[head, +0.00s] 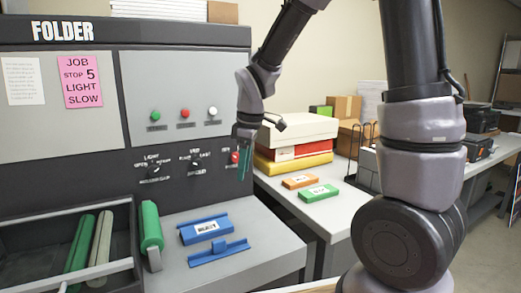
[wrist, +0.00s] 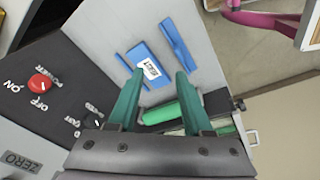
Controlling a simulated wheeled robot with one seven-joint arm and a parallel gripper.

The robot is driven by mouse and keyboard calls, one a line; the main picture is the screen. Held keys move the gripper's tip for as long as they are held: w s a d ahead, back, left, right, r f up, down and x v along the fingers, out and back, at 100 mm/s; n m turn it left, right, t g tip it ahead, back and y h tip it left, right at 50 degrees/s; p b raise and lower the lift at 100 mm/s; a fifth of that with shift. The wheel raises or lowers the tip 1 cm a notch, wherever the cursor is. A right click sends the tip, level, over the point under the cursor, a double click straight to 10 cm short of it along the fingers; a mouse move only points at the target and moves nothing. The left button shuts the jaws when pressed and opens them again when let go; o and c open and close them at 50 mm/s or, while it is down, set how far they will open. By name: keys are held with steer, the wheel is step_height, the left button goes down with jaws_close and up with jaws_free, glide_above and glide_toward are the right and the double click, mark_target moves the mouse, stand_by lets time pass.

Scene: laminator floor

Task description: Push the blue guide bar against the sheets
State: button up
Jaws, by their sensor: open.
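A blue bar with a small raised tab (head: 218,252) lies on the light grey shelf of the folder machine, and it also shows in the wrist view (wrist: 177,43). Just behind it, apart from it, is a wider blue piece (head: 190,236) with a white label, also in the wrist view (wrist: 137,53). I cannot make out any sheets by the bar. My gripper (head: 243,178) is above the shelf's back right, in front of the control panel. Its teal fingers (wrist: 160,74) are apart and empty, pointing toward the blue pieces.
A green roller (head: 151,228) stands left of the blue pieces, beside an open bay with more rollers (head: 78,245). A red knob (wrist: 40,83) is on the panel near my gripper. Boxes (head: 299,130) and orange and green blocks (head: 320,193) are on the table at right.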

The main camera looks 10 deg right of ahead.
steer(key=s+d+r+m+t, duration=0.1)
steer(key=d+r+m, duration=0.2)
steer(key=d+r, duration=0.1)
steer(key=shift+s+r+m, duration=0.15)
steer(key=shift+r+m, duration=0.25)
steer(key=shift+r, duration=0.2)
steer(key=shift+d, duration=0.15)
